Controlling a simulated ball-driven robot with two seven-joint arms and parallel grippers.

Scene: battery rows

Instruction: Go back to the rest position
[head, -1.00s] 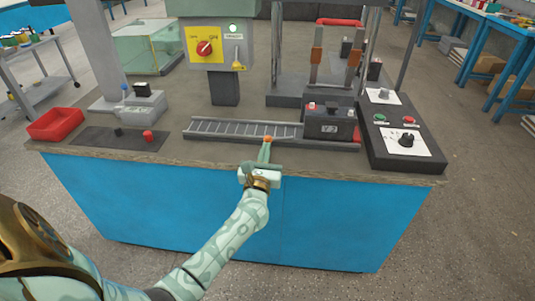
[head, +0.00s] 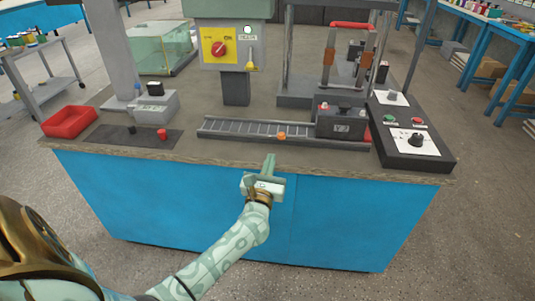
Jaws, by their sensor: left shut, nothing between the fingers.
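My left gripper (head: 270,164) is in front of the bench's front edge, near the middle of the blue panel. Its fingers are shut and empty, pointing toward the bench. The arm comes in from the lower left. My right gripper does not show. A small orange thing (head: 282,136) lies at the front edge of the roller track (head: 240,128), apart from my fingertips. A dark battery (head: 340,122) stands at the right end of the track.
The workbench (head: 110,152) spans the middle. On it are a red tray (head: 70,121), a grey box with a yellow switch panel (head: 221,46), a glass tank (head: 155,52) and a black control box (head: 410,140) with knobs. Floor is free in front and right.

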